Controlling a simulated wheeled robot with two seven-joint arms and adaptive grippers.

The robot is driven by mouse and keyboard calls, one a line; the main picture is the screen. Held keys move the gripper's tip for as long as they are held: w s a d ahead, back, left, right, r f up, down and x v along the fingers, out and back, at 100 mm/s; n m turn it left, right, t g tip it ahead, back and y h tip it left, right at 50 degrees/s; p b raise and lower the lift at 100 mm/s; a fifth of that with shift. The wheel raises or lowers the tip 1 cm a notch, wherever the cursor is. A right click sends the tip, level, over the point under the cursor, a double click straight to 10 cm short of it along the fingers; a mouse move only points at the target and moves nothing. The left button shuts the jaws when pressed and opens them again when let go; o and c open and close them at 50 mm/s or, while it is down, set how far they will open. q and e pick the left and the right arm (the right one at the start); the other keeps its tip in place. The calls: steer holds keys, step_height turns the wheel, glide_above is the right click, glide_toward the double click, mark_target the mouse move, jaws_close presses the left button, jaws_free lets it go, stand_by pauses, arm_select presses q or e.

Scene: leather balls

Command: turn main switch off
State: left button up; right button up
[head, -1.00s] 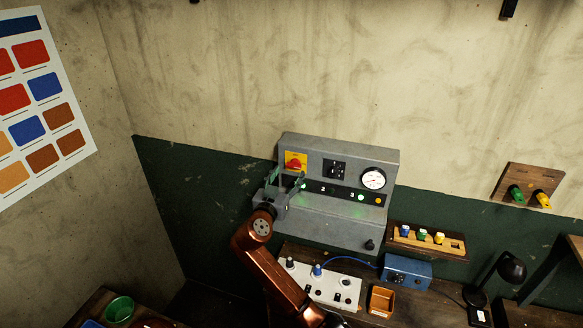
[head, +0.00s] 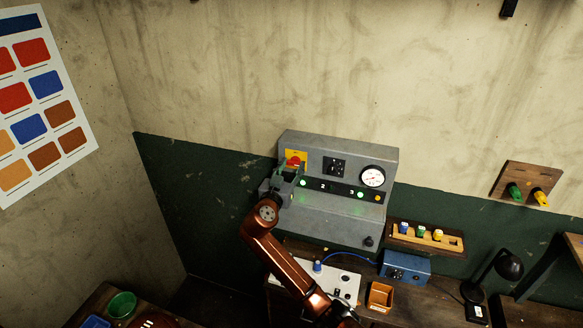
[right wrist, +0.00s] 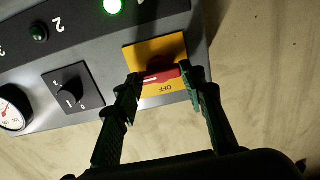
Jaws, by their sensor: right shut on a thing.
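The main switch is a red handle (right wrist: 162,75) on a yellow plate (right wrist: 155,52), at the upper left of the grey control box (head: 335,213). In the head view the red handle (head: 294,160) shows just above my right gripper (head: 290,170). In the right wrist view my right gripper (right wrist: 163,77) has one green finger at each end of the handle and is shut on it. The handle lies nearly level across the plate there, with the upside-down word OFF just below it. My left gripper is not in view.
The box also carries a black rotary knob (right wrist: 70,92), a dial gauge (head: 373,177) and lit green lamps (head: 303,183).

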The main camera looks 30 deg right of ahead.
steer(key=c, duration=0.4)
steer(key=shift+c, duration=0.2)
steer(key=shift+n, duration=0.3)
steer(key=n, duration=0.3)
steer(key=shift+n, duration=0.3)
steer(key=n+p, duration=0.1)
steer(key=n, duration=0.2)
steer(key=shift+n, duration=0.3)
steer(key=n+p, duration=0.3)
steer(key=n, duration=0.2)
steer(key=shift+w+a+n, duration=0.1)
steer(key=shift+n, duration=0.2)
steer(key=shift+f+n+p, duration=0.1)
steer(key=shift+n+p, duration=1.45)
steer(key=shift+n, duration=0.65)
